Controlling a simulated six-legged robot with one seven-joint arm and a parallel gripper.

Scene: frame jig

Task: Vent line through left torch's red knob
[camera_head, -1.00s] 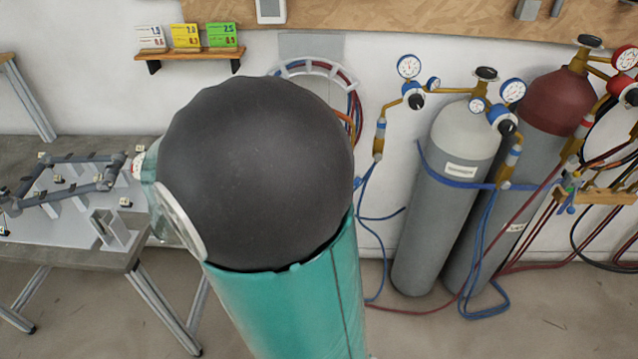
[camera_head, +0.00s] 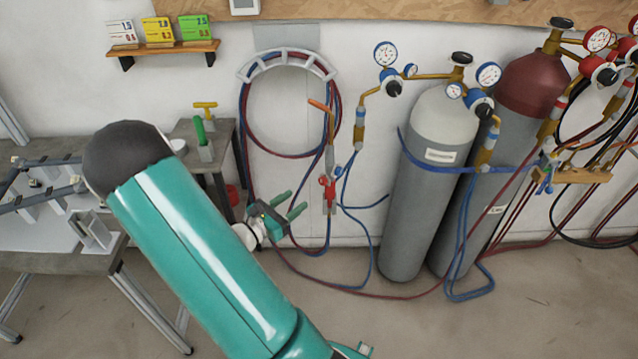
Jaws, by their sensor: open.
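The left torch (camera_head: 330,160) hangs upright on the wall below the hose hanger, with an orange tip at its top. Its red knob (camera_head: 324,182) is on the lower part, facing my gripper's side. Red and blue hoses run from its lower end. My gripper (camera_head: 297,201) is open and empty. Its two green fingers point up and right toward the torch, left of the red knob and slightly lower in the picture. A gap shows between the fingertips and the knob; the depth between them is hard to tell.
Grey cylinder (camera_head: 428,190) and red-topped cylinder (camera_head: 535,92) stand right, with gauges and looping hoses. More torch fittings hang at a wooden rack (camera_head: 572,175). A hose coil hangs on a grey hanger (camera_head: 286,56). The workbench (camera_head: 60,262) with a frame jig is left. Floor in front is clear.

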